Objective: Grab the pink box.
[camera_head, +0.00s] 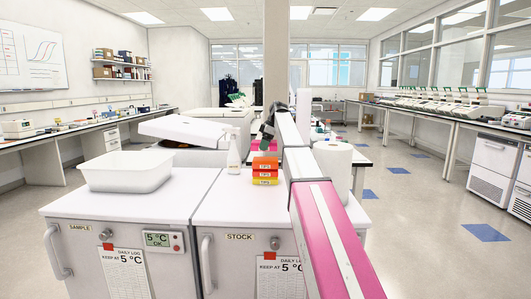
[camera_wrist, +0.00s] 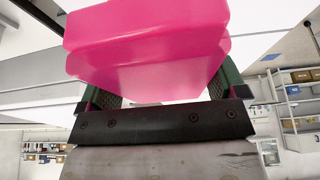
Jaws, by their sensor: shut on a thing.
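The pink box (camera_wrist: 148,42) fills the upper middle of the wrist view, between the two dark fingers of my gripper (camera_wrist: 162,92). The gripper is shut on it, with a finger at each side. In the head view my gripper (camera_head: 267,131) is beyond the orange boxes, near the middle of the picture. Only a small pink patch shows by it there, mostly hidden behind the orange boxes and my arm. I cannot tell in the head view whether the box touches a surface.
Stacked orange and yellow boxes (camera_head: 265,171), a white bottle (camera_head: 234,154), a white tub (camera_head: 125,171) and a paper roll (camera_head: 333,168) stand on the near white cabinets. A bench with several cyclers (camera_head: 440,101) runs along the right. Floor on the right is open.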

